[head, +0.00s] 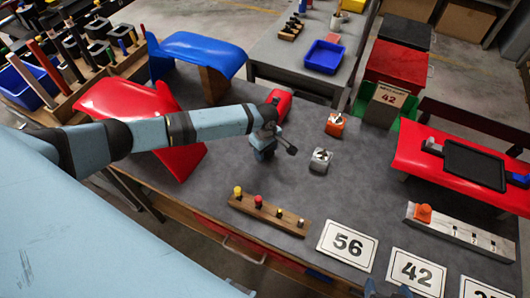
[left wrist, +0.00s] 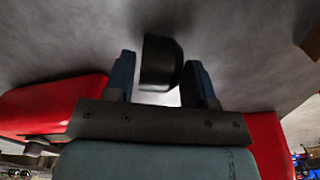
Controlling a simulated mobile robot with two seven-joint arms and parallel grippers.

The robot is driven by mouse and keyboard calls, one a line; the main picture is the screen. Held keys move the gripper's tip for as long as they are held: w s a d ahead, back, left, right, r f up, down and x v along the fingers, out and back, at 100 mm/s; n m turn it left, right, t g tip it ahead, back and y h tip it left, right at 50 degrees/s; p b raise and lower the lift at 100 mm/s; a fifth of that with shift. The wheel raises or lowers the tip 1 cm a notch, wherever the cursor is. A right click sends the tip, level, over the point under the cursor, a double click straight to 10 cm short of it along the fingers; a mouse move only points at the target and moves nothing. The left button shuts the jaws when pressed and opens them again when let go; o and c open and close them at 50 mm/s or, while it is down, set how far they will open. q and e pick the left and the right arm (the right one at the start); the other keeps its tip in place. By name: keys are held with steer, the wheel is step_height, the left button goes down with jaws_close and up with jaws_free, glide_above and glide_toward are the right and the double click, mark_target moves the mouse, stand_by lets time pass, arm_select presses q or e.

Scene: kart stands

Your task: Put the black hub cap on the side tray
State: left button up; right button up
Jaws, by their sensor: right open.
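My left gripper (head: 276,146) is low over the grey table, right of the red curved panel. A blue tray (head: 324,56) sits on the grey table at the back, and a black tray (head: 475,165) lies on a red panel at the right; I cannot tell which is the side tray. My right gripper (head: 388,291) is open at the bottom edge, mostly cut off.
A wooden strip with colored knobs (head: 268,214), a silver part (head: 320,160) and an orange part (head: 334,125) are on the grey table (head: 350,205). Number cards (head: 347,243) lie along the front. A red panel (head: 130,100) is left. The table's middle right is clear.

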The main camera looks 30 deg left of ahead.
arm_select(q)
steer(key=c, duration=0.6)
steer(key=shift+c, duration=0.2)
arm_select(e)
steer(key=shift+r, duration=0.15)
steer(key=shift+a+f, duration=0.1)
steer(key=shift+f, duration=0.25)
arm_select(q)
step_height(320, 180, up, 20)
arm_select(e)
steer(key=shift+r, duration=0.15)
steer(key=shift+r, duration=0.1)
steer(key=shift+d+r+p, duration=0.25)
steer(key=shift+r+p, duration=0.25)
steer(key=shift+p, duration=0.05)
arm_select(q)
steer(key=s+d+r+m, duration=0.3)
steer(key=s+r+m, duration=0.3)
steer(key=m, duration=0.8)
steer(key=shift+s+d, duration=0.15)
steer(key=shift+s, duration=0.95)
